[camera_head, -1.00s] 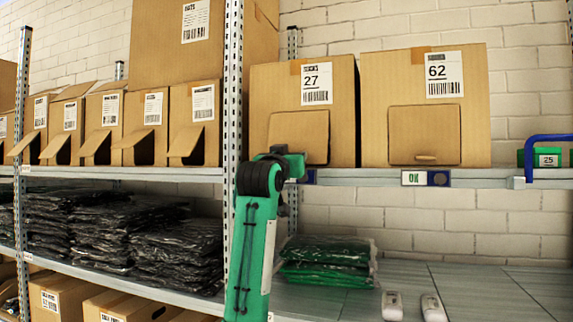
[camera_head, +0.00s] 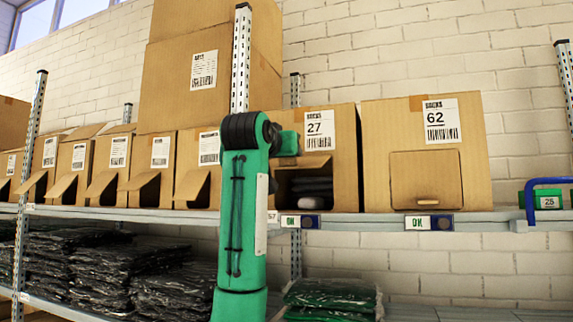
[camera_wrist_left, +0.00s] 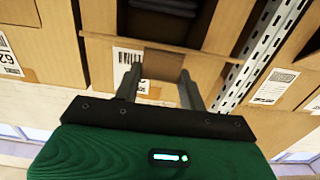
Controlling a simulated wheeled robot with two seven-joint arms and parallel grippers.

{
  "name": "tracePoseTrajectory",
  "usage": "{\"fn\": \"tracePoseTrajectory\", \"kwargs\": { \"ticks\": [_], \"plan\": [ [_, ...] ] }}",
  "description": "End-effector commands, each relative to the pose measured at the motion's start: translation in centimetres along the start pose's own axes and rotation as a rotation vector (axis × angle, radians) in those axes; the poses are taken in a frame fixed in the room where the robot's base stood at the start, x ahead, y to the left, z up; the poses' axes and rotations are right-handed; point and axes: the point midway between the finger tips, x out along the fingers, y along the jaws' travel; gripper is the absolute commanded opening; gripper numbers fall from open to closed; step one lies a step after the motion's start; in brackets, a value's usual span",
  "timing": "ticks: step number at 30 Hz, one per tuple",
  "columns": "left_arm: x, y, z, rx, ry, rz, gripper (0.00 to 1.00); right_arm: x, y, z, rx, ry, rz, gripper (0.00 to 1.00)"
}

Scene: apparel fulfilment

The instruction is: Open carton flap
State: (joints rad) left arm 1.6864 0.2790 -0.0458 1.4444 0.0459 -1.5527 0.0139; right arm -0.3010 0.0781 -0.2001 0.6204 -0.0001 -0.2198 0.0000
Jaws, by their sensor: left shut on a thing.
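Carton 27 (camera_head: 340,130) stands on the shelf, its front opening (camera_head: 310,188) uncovered with dark folded items inside. Its flap is raised at the top of the opening (camera_head: 303,162), partly hidden by my arm. My left gripper (camera_wrist_left: 160,72) is shut on this flap (camera_wrist_left: 164,62), which shows between its two fingers in the left wrist view. In the head view my left wrist (camera_head: 288,143) is in front of the carton's left side and hides the fingers. Carton 62 (camera_head: 380,135) stands to the right with its flap (camera_head: 425,177) closed. My right gripper is not in view.
A perforated shelf post (camera_head: 241,60) rises behind my left arm. Several smaller cartons with open flaps (camera_head: 157,185) stand to the left. Bagged garments (camera_head: 330,297) lie below the shelf (camera_head: 470,216).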

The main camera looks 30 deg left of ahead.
Motion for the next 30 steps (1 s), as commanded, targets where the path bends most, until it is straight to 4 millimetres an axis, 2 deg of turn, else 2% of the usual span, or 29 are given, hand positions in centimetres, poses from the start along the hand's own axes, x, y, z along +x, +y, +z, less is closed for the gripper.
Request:
{"fn": "tracePoseTrajectory", "kwargs": {
  "ticks": [3,13,30],
  "plan": [
    [0.0,0.0,-1.1,-0.001,-0.081,0.000,0.00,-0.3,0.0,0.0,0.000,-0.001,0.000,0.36],
    [0.2,0.1,-2.6,0.001,-0.222,0.000,0.00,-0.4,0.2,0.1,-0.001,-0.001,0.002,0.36],
    [0.5,0.1,-2.9,0.002,-0.264,0.000,0.00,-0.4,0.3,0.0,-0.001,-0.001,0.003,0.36]
  ]
}}
